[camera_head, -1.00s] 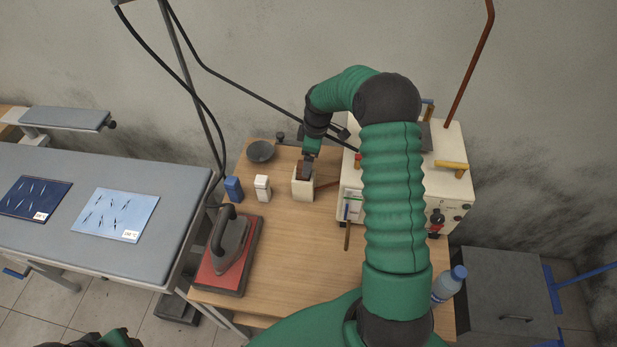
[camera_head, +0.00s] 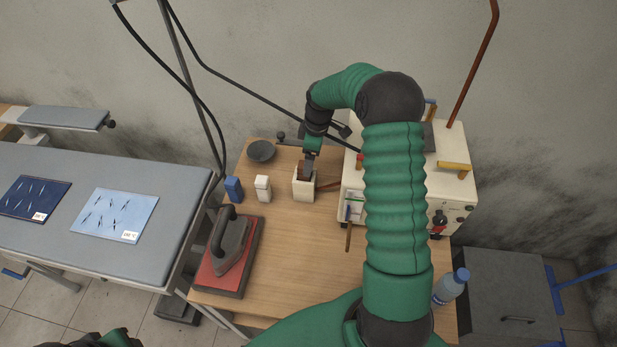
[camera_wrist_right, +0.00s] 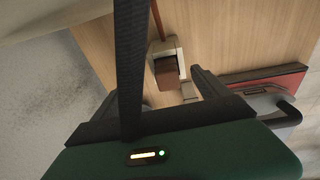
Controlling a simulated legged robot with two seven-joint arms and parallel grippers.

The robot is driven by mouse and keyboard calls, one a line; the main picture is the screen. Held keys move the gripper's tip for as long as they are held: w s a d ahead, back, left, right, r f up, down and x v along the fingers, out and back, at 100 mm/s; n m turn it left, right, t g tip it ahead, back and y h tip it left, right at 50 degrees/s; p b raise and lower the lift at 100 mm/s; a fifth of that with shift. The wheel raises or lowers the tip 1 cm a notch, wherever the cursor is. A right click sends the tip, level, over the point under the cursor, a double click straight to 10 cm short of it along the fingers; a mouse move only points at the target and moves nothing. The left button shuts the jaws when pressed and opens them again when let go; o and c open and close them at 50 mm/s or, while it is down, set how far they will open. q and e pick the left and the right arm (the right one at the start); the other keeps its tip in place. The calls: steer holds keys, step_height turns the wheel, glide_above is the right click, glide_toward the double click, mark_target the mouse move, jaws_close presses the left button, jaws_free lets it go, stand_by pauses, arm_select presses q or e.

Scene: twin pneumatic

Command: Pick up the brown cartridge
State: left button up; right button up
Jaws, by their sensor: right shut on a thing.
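The brown cartridge (camera_wrist_right: 166,73) stands in a small cream open-topped box (camera_head: 303,188) on the wooden table. In the right wrist view it lies between my two dark fingers, at the mouth of the box (camera_wrist_right: 183,62). My right gripper (camera_head: 307,172) comes down from above into the top of the box and is shut on the cartridge. In the head view the fingers and box walls hide most of the cartridge. Only a green and black piece of my left arm shows at the bottom left; its gripper is not in view.
A white bottle (camera_head: 263,188), a blue bottle (camera_head: 233,189) and a grey bowl (camera_head: 261,151) stand left of the box. An iron (camera_head: 231,250) rests on a red pad in front. A cream machine (camera_head: 455,205) stands to the right. Bare table lies in front of the box.

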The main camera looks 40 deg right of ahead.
steer(key=shift+w+a+g+y+b, duration=0.4)
steer(key=shift+a+b, duration=0.15)
steer(key=shift+a, duration=0.15)
steer(key=r, duration=0.2)
steer(key=w+r, duration=0.1)
steer(key=r, duration=0.1)
steer(key=shift+w+d, duration=0.1)
steer(key=shift+d, duration=0.1)
step_height(320, 180, up, 8)
steer(key=s, duration=0.3)
steer(key=b, duration=0.2)
glide_toward(301, 177)
steer(key=shift+w+d+f, duration=0.5)
steer(key=shift+w+d, duration=0.05)
steer(key=shift+d, duration=0.25)
steer(key=f, duration=0.6)
steer(key=shift+w+a+f+p, duration=0.1)
steer(key=shift+w+f+p, duration=0.15)
steer(key=shift+p, duration=0.05)
arm_select(q)
steer(key=w+f, duration=0.2)
steer(key=f, duration=0.2)
steer(key=shift+w+d+f, duration=0.1)
steer(key=shift+w+d, duration=0.25)
steer(key=shift+w, duration=0.05)
arm_select(e)
steer(key=shift+a, duration=0.15)
